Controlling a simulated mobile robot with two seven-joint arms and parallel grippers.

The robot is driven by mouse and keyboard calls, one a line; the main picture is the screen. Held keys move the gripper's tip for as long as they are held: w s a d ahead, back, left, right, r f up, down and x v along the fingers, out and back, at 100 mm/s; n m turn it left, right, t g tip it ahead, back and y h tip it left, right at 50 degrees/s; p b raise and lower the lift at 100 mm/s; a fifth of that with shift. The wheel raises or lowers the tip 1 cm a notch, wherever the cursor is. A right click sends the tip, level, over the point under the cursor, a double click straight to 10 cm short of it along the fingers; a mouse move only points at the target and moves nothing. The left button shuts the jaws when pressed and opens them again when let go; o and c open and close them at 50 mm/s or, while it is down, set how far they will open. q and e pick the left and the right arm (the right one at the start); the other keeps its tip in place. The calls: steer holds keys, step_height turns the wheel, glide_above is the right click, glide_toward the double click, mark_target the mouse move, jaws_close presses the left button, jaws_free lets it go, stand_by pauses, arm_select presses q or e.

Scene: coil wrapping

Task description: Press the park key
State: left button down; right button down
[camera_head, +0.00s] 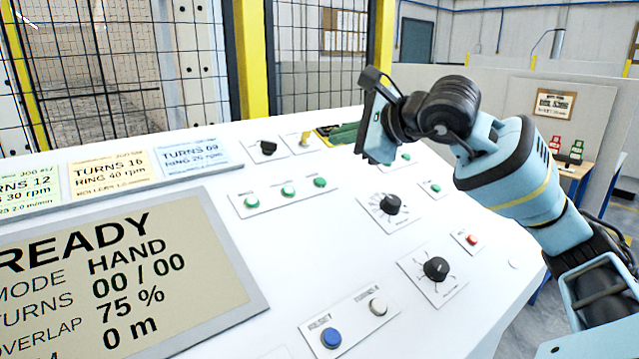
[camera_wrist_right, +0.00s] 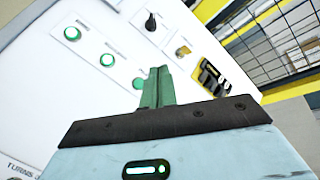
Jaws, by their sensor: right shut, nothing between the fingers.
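The sloping white control panel (camera_head: 300,240) carries several keys. Their small labels are mostly too blurred to read, so I cannot tell which one is the park key. A row of three green round keys (camera_head: 288,190) sits at the panel's middle; it also shows in the right wrist view (camera_wrist_right: 107,60). A blue key (camera_head: 331,338) and a white key (camera_head: 378,307) share a plate at the front. A red key (camera_head: 471,239) is at the right. My right gripper (camera_head: 340,134) is shut and empty above the panel's far part; its green fingers (camera_wrist_right: 155,88) partly cover the third green key's surroundings. My left gripper is out of view.
A display (camera_head: 225,285) reading READY and HAND fills the lower left. Black knobs (camera_head: 391,204) and (camera_head: 435,268) rise from the panel at right. A mesh fence with yellow posts (camera_head: 247,60) stands behind the panel.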

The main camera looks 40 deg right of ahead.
mark_target(320, 182)
steer(key=w+f+b, duration=0.1)
steer(key=f, duration=0.1)
steer(key=w+f+b, duration=0.1)
steer(key=f, duration=0.1)
steer(key=w+f+b, duration=0.1)
steer(key=f, duration=0.1)
steer(key=shift+d+f, duration=0.15)
steer(key=shift+f, duration=0.3)
steer(key=shift+w, duration=0.1)
stand_by(0.4)
stand_by(0.9)
steer(key=shift+f, duration=0.1)
steer(key=shift+w+f+b, duration=0.15)
steer(key=shift+f+b, duration=0.15)
steer(key=shift+b, duration=0.15)
